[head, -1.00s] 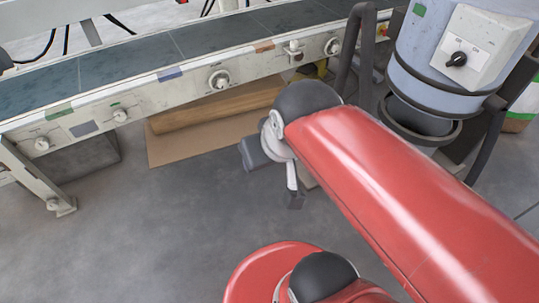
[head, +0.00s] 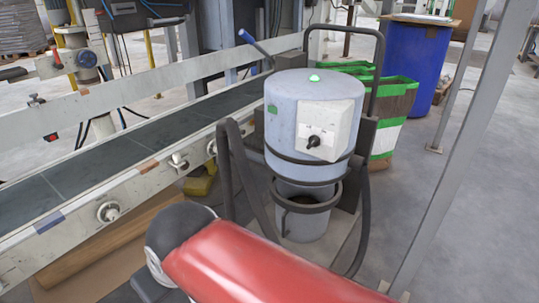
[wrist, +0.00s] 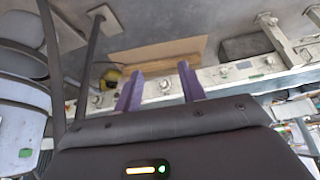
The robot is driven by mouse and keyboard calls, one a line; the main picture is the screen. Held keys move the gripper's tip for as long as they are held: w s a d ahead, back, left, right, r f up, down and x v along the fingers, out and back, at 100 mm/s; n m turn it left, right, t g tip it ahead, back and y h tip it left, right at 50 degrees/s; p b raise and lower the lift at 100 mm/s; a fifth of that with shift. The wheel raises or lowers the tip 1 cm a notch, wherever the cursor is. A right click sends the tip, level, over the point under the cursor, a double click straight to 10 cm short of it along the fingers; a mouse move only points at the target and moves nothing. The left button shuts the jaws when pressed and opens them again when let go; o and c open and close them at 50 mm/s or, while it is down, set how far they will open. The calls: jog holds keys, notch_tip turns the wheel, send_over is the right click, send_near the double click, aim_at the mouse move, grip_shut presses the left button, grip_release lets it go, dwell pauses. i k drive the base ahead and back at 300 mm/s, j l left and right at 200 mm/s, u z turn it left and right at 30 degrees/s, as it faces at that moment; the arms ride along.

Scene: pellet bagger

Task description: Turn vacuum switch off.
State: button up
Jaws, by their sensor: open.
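The vacuum (head: 312,110) is a grey-blue drum standing right of the conveyor in the head view, with a lit green lamp (head: 314,78) on its lid. Its switch (head: 314,141) is a black rotary knob on a white plate facing me; its exact pointing is too small to read. In the wrist view the vacuum's drum (wrist: 20,125) shows at the left edge, and its knob is out of sight. My gripper (wrist: 160,85) is open and empty, its two purple fingers apart and pointing toward the conveyor side. In the head view my gripper is hidden by my red arm.
The conveyor (head: 130,140) with several knobs on its side rail runs along the left. A black hose and handle frame (head: 232,170) stand close beside the vacuum. Green-and-white bags (head: 395,110) and a blue barrel (head: 415,60) stand behind it.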

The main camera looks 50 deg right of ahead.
aim_at(314, 140)
jog(key=z, duration=2.05)
